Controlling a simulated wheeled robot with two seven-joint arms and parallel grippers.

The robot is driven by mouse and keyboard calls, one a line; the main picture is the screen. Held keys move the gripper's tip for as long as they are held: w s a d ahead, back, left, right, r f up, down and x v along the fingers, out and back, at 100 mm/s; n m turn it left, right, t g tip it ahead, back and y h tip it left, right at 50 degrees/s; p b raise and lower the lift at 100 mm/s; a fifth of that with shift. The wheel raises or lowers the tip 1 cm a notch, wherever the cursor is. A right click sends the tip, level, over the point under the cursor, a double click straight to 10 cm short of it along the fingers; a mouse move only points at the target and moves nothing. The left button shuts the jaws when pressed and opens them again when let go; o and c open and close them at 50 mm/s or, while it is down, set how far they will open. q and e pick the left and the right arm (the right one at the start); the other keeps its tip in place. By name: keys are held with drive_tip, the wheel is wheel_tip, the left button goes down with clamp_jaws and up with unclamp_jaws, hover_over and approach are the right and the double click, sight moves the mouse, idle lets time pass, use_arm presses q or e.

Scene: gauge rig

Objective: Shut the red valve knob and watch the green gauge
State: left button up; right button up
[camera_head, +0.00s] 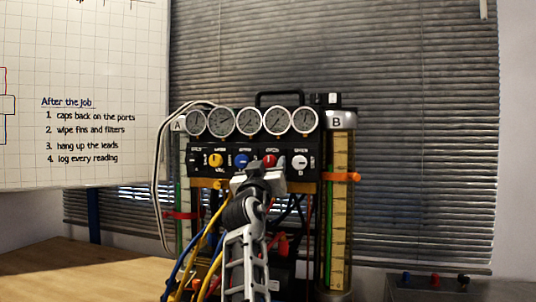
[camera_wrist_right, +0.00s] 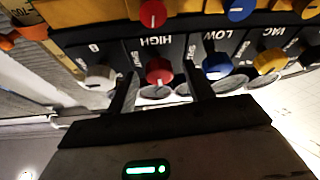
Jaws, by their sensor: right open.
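The red valve knob (camera_head: 269,160) is on the black panel of the gauge rig, between a blue knob and a white knob. In the right wrist view the red knob (camera_wrist_right: 159,71) sits under the label HIGH, its white pointer line showing. My right gripper (camera_head: 264,176) is at the panel, just below the red knob. Its open fingers (camera_wrist_right: 160,80) stand on either side of the red knob, with gaps visible. Round white-faced gauges (camera_head: 249,121) line the rig's top; I cannot pick out a green one. Green strips show in side columns A and B. My left gripper is out of view.
A blue knob (camera_wrist_right: 217,65) and a white knob (camera_wrist_right: 99,77) flank my fingers closely. Yellow and blue hoses (camera_head: 205,245) hang below the panel beside my right arm. A wooden table (camera_head: 80,268) is clear at the left. A whiteboard (camera_head: 80,110) stands behind.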

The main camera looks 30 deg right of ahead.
drive_tip(key=shift+w+d+r, duration=0.2)
drive_tip(key=shift+w+d, duration=0.1)
drive_tip(key=shift+d, duration=0.05)
drive_tip(key=c, duration=1)
drive_tip(key=shift+o, duration=0.2)
